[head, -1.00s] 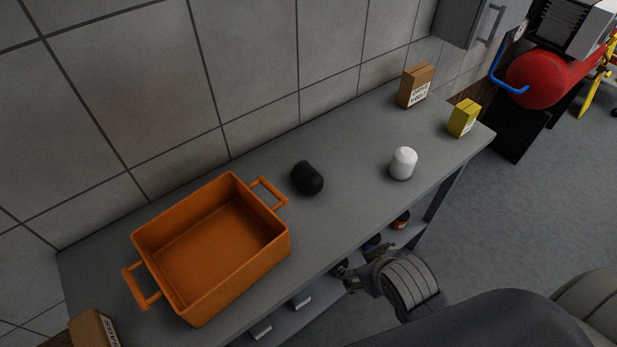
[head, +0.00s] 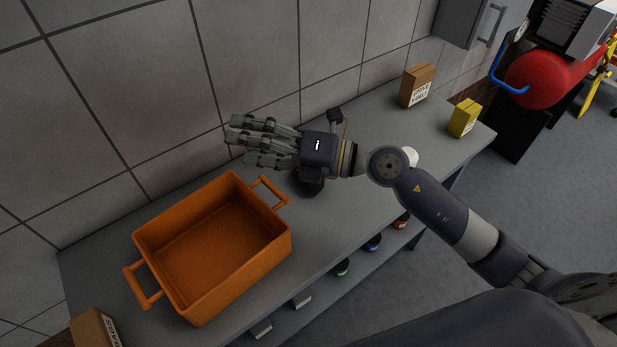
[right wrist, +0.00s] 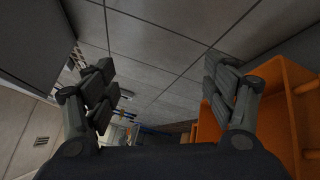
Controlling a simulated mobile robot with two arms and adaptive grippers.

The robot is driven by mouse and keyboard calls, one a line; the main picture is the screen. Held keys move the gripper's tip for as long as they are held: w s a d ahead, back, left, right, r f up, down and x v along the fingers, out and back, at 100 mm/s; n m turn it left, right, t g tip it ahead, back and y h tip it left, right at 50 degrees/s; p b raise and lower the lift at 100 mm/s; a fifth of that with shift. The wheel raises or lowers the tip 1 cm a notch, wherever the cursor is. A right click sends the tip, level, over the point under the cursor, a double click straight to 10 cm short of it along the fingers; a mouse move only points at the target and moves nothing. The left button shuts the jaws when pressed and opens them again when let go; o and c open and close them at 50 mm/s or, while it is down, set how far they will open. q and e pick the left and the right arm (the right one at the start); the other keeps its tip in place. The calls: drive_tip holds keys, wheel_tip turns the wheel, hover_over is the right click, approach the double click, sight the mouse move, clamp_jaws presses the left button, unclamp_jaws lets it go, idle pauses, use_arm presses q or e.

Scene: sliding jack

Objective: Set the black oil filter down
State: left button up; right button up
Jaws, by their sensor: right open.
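The black oil filter (head: 312,189) rests on the grey workbench (head: 345,225), to the right of the orange crate. It is mostly hidden under my right gripper, with only its lower part showing in the head view. My right gripper (head: 238,138) is open and empty above the bench, its fingers pointing left toward the wall. In the right wrist view the gripper (right wrist: 158,80) has its fingers spread with nothing between them, and the filter is not visible there. My left gripper is not in view.
The orange crate (head: 275,258) stands empty on the bench; it also shows at the right of the wrist view (right wrist: 292,78). A white filter (head: 411,156) is mostly behind my arm. A brown box (head: 416,86) and yellow box (head: 464,118) stand at the far right end.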

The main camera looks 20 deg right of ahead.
drive_tip(key=w+d+f+n+g+h, duration=0.1)
drive_tip(key=w+d+f+h, duration=0.1)
drive_tip(key=d+f+h, duration=0.2)
drive_tip(key=w+d+f+n+g+h+p, duration=0.1)
drive_tip(key=w+d+f+h, duration=0.1)
drive_tip(key=d+f+h, duration=0.2)
drive_tip(key=w+d+f+n+g+h, duration=0.1)
drive_tip(key=d+f+g+h, duration=0.1)
drive_tip(key=d+f, duration=0.5)
drive_tip(key=shift+w+d+f+n+h, duration=0.2)
drive_tip(key=shift+f+h, duration=0.25)
drive_tip(key=shift+f, duration=0.45)
drive_tip(key=shift+w+d+f+n+h, duration=0.15)
drive_tip(key=shift+f+h, duration=0.3)
drive_tip(key=shift+f, duration=0.45)
drive_tip(key=shift+w+a+f, duration=0.1)
drive_tip(key=shift+w+f, duration=0.05)
drive_tip(key=shift+f, duration=0.1)
drive_tip(key=shift+w+a+f+p, duration=0.1)
drive_tip(key=shift+w+f+p, duration=0.25)
drive_tip(key=shift+p, duration=0.3)
drive_tip(key=shift+p+x, duration=0.75)
drive_tip(key=shift+x, duration=1.45)
drive_tip(key=shift+c, duration=0.2)
drive_tip(key=c, duration=1.5)
